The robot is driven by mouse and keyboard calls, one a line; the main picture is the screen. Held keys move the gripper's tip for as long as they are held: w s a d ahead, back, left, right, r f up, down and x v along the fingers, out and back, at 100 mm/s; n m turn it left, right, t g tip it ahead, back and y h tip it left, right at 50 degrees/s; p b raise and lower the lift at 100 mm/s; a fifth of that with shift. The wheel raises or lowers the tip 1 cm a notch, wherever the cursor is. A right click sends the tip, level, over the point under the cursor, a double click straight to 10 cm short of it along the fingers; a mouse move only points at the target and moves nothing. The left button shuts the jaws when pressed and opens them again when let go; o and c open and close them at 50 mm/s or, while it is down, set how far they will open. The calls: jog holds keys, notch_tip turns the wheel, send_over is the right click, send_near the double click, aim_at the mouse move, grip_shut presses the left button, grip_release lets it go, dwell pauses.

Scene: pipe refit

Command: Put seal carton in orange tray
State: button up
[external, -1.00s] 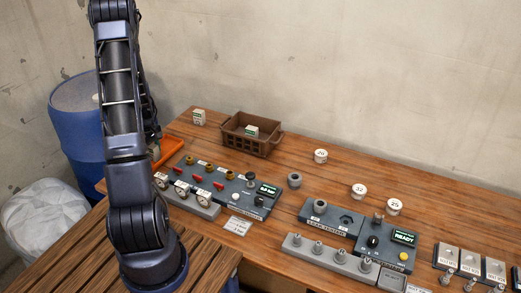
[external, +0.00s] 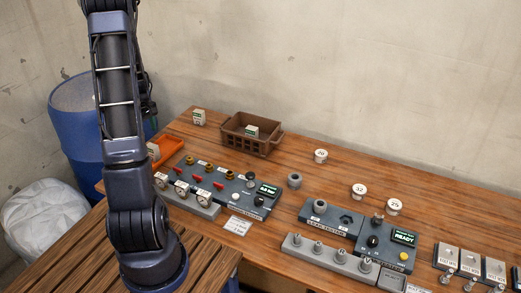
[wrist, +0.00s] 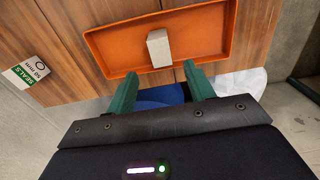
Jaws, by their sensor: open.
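The orange tray (external: 168,149) lies at the left end of the workbench, partly hidden behind my arm in the external view. It also shows in the wrist view (wrist: 215,40). A small pale seal carton (wrist: 160,48) is inside the tray near its rim closest to my gripper. The same carton shows in the external view (external: 152,151), just beside my arm. My gripper (wrist: 160,72) is open, with its two green fingers apart near the tray's rim and nothing between them. In the external view my gripper is hidden behind the arm.
Another carton labelled SEALS 50 mm (wrist: 25,72) is on the wood left of the tray. A brown crate (external: 240,143) holds a carton, and another carton (external: 198,117) is beside it. A gauge panel (external: 225,187) is right of the tray. A blue barrel (external: 75,120) stands left.

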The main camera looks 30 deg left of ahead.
jog(key=s+d+r+m+t, duration=0.25)
jog(key=d+r+m, duration=0.65)
jog(key=d+r, duration=1.3)
jog(key=s+d+r+m+t, duration=0.1)
jog(key=s+d+r+m, duration=0.2)
jog(key=s+d, duration=0.5)
jog(key=s+d+r+m+t, duration=0.1)
jog(key=s+d+r+m, duration=0.2)
jog(key=s+d+m, duration=0.3)
jog(key=s+d, duration=0.3)
jog(key=shift+s, duration=0.3)
jog(key=shift+o, duration=0.5)
jog(key=shift+r, duration=0.1)
